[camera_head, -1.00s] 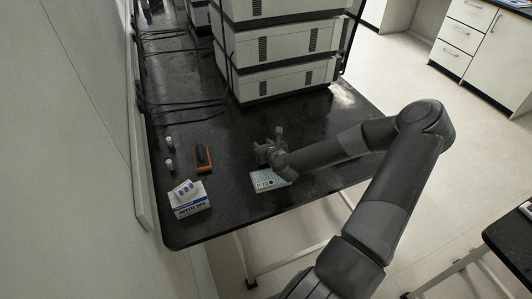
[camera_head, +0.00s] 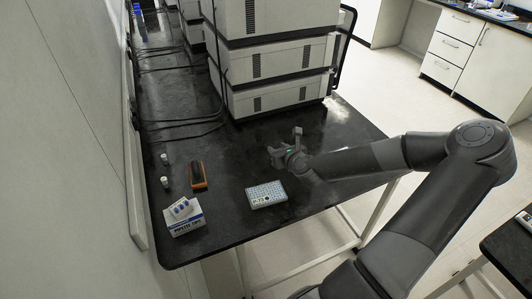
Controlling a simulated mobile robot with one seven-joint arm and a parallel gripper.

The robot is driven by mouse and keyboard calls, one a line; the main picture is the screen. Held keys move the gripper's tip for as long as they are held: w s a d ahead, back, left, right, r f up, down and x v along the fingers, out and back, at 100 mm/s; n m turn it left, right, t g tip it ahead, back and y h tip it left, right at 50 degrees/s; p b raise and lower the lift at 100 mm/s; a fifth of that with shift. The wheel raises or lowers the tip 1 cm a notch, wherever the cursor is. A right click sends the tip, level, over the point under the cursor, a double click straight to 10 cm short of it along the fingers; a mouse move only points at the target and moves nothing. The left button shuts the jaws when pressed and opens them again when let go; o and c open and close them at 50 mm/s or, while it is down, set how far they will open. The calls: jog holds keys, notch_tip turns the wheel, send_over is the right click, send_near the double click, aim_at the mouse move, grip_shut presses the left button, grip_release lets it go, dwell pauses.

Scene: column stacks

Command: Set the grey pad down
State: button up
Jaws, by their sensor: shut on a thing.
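My gripper (camera_head: 279,156) is above the black bench, behind and slightly right of the white tip rack. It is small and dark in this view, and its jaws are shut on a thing. The grey pad cannot be made out clearly from the gripper's grey parts, and the held thing is mostly hidden. I cannot tell whether it touches the bench.
An orange and black block (camera_head: 198,175), two small white vials and a pipette tips box (camera_head: 185,219) stand left. Stacked grey instruments (camera_head: 275,65) stand behind. Bare bench lies between.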

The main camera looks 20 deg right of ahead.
notch_tip(320, 180, up, 2)
jog(key=s+d, duration=0.2)
jog(key=d, duration=0.1)
jog(key=w+d+m+g+h, duration=0.1)
jog(key=w+d+m+h, duration=0.15)
jog(key=w+d, duration=0.7)
jog(key=w+d+m+h, duration=0.25)
jog(key=w+d, duration=0.45)
jog(key=d, duration=0.5)
send_over(291, 124)
jog(key=shift+n, duration=0.3)
notch_tip(291, 124, down, 6)
jog(key=shift+s+f, duration=0.1)
jog(key=shift+s, duration=0.05)
jog(key=shift+f, duration=2)
jog(key=shift+f, duration=0.2)
jog(key=o, duration=1.1)
jog(key=shift+c, duration=0.2)
jog(key=shift+r, duration=0.1)
